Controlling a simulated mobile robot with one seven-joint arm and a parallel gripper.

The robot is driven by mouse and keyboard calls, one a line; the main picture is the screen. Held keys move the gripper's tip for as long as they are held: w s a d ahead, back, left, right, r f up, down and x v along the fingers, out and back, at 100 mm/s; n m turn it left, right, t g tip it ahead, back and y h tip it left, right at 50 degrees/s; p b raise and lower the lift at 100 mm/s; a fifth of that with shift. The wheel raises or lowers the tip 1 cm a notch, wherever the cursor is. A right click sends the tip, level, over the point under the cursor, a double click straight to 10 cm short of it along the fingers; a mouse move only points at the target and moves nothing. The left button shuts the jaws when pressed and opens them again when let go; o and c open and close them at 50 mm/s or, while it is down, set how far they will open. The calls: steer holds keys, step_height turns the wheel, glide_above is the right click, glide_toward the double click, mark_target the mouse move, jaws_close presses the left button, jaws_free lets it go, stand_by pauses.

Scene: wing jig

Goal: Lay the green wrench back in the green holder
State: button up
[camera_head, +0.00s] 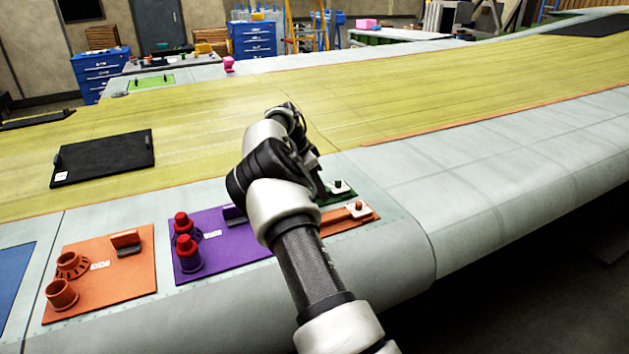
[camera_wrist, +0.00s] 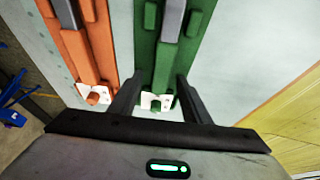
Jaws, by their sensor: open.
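The green holder (camera_wrist: 143,58) lies on the pale wing edge, with raised green rails and a white label with a green peg at its near end. A grey bar (camera_wrist: 172,18) lies along it at the top of the wrist view. In the head view the green holder (camera_head: 338,196) is mostly hidden behind my arm.
An orange holder (camera_wrist: 77,48) with a similar grey bar lies close beside the green one. A purple panel (camera_head: 215,251) and an orange panel (camera_head: 124,275) with red and orange cups lie to the left. The wing surface to the right is clear.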

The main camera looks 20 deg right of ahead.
steer(key=v, duration=1.7)
steer(key=shift+r+p, duration=0.3)
steer(key=s+a+r+n+t+y, duration=0.1)
steer(key=s+r+n+y, duration=0.15)
steer(key=s+r, duration=0.45)
steer(key=s+r+n+t+y, duration=0.25)
steer(key=s+r, duration=0.25)
steer(key=s, duration=0.5)
steer(key=s+a+f+n, duration=0.2)
steer(key=s+a+n, duration=0.2)
steer(key=s, duration=0.4)
steer(key=s+a+f+n+t, duration=0.1)
steer(key=s+a+f+n, duration=0.2)
steer(key=s, duration=0.5)
steer(key=s+a+f+n+t, duration=0.1)
steer(key=s+a+f+n, duration=0.1)
steer(key=s+a+n, duration=0.3)
steer(key=s, duration=0.3)
steer(key=shift+s+a+f+n, duration=0.2)
steer(key=shift+s+n, duration=0.1)
steer(key=shift+s, duration=0.05)
